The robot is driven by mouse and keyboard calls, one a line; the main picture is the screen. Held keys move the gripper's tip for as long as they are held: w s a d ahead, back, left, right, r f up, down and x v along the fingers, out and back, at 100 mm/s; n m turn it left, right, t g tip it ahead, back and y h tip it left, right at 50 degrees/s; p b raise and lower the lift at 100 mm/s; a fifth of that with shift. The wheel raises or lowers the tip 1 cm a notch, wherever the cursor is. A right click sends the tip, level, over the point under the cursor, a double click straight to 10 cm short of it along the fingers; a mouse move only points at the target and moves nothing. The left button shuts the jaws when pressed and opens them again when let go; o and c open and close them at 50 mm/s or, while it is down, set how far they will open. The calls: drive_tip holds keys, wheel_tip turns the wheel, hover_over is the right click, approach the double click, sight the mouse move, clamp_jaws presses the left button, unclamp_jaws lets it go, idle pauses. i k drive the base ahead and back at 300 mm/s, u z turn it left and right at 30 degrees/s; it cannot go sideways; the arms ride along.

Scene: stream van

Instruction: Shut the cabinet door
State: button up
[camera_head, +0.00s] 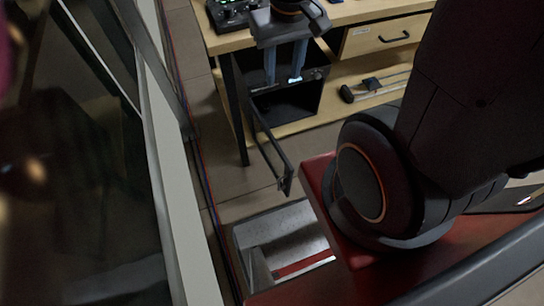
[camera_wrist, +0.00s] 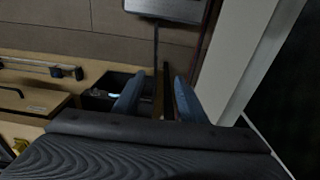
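The cabinet (camera_head: 285,103) is a black box under the wooden desk, and its dark inside shows. Its door (camera_head: 268,145) stands open, a thin dark panel seen nearly edge-on, reaching toward the camera with a small fitting (camera_head: 286,180) at its free end. My gripper (camera_head: 284,78) points down in front of the cabinet, with two blue-grey fingers spread apart. In the wrist view my gripper (camera_wrist: 157,98) is open, and a thin dark strip, likely the door edge (camera_wrist: 164,85), shows between the fingers. I cannot tell if they touch it. The cabinet (camera_wrist: 108,92) is left of them.
The desk (camera_head: 345,12) has a drawer (camera_head: 385,37) with a black handle right of the cabinet. A black desk leg (camera_head: 236,110) stands left of the door. Items lie on the low shelf (camera_head: 372,88). A pale wall edge (camera_head: 185,210) runs along the left. Floor between is narrow.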

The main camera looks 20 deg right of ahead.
sight(286, 185)
drive_tip(key=u, duration=1.3)
drive_tip(key=k, duration=0.85)
drive_tip(key=z, duration=0.7)
